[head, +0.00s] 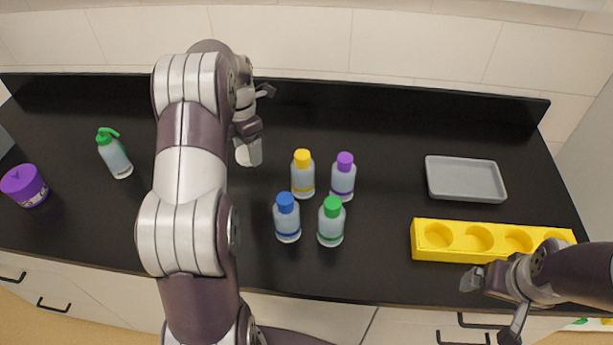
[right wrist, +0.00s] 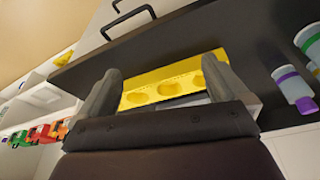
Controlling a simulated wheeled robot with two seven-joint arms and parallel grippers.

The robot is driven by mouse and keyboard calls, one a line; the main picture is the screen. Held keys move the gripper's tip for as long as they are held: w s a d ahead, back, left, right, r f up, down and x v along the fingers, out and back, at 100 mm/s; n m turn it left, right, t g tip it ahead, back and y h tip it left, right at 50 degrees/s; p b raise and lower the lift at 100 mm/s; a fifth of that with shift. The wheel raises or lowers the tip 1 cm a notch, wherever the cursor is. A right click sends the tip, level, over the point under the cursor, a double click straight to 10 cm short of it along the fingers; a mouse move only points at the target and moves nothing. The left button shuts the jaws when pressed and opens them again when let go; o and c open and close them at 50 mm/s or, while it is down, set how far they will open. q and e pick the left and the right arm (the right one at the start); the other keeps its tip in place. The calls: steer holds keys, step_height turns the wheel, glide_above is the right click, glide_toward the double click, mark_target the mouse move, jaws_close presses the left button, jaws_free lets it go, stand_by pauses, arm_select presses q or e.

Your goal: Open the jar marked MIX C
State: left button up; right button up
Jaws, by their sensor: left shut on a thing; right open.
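A purple jar (head: 24,186) with a knobbed lid and a label stands at the far left of the counter; its lettering is too small to read. My left gripper (head: 248,132) is at the back middle of the counter, partly hidden by my own arm. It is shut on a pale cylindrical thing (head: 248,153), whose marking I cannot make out. My right gripper (head: 495,301) is open and empty at the front right edge, close to the yellow rack. Its two fingers also show apart in the right wrist view (right wrist: 163,88).
Several bottles with yellow (head: 303,175), purple (head: 342,178), blue (head: 287,218) and green (head: 331,222) caps stand mid-counter. A green-topped dispenser bottle (head: 114,155) stands left. A grey tray (head: 466,181) lies behind the yellow rack (head: 462,256) with round holes. A dark backsplash (head: 400,104) runs along the back.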

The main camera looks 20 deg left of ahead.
mark_target(251, 184)
arm_select(q)
steer(key=shift+w+d, duration=0.1)
steer(key=shift+d, duration=0.15)
steer(key=shift+s+a+f, duration=0.2)
steer(key=shift+a+f, duration=0.15)
steer(key=shift+f, duration=0.25)
steer(key=shift+s+a+f, duration=0.15)
steer(key=shift+a+f, duration=0.15)
steer(key=shift+f, duration=0.25)
step_height(251, 184, down, 8)
steer(key=shift+w+d+r+p, duration=0.1)
steer(key=shift+p, duration=0.7)
steer(key=shift+f, duration=0.25)
steer(key=o, duration=1.2)
steer(key=shift+c, duration=0.2)
arm_select(e)
steer(key=s, duration=0.1)
steer(key=s+g, duration=0.1)
steer(key=s, duration=0.1)
steer(key=shift+s+a+r+m+g, duration=0.3)
steer(key=shift+s+a+r+g, duration=0.05)
steer(key=shift+a+r+g, duration=0.05)
